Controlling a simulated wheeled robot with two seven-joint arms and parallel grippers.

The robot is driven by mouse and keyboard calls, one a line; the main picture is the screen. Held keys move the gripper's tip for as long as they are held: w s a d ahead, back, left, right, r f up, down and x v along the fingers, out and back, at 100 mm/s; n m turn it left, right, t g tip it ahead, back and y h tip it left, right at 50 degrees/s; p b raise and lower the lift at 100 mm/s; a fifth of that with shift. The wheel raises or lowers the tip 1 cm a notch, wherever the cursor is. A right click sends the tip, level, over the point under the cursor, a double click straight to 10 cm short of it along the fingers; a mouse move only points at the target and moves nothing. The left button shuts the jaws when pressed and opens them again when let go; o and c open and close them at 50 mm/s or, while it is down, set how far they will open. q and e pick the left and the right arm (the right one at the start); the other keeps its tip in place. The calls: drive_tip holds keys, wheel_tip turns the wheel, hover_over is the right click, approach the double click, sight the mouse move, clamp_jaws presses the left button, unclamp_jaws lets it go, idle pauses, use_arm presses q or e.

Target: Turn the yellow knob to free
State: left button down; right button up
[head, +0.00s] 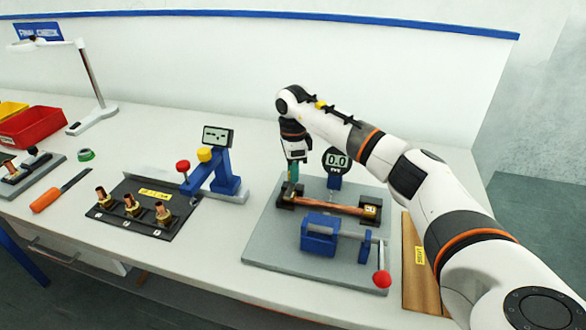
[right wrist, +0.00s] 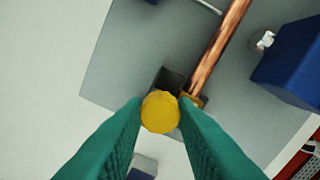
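The yellow knob (right wrist: 160,111) shows in the right wrist view as a round yellow top beside a dark block at one end of a copper tube (right wrist: 220,48). My right gripper (right wrist: 160,104) has one teal finger against each side of the knob, with no clear gap. In the head view my right gripper (head: 293,172) points down at the left end of the copper tube (head: 330,204) on a grey plate (head: 270,240); the knob is hidden there. My left gripper is not in view.
A gauge reading 0.0 (head: 337,160) stands just right of my right gripper. A blue clamp (head: 319,232) with a red-balled lever (head: 381,279) is in front. A blue stand (head: 225,182) and a black board with brass fittings (head: 115,222) lie left.

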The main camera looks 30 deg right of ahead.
drive_tip(key=c, duration=0.4)
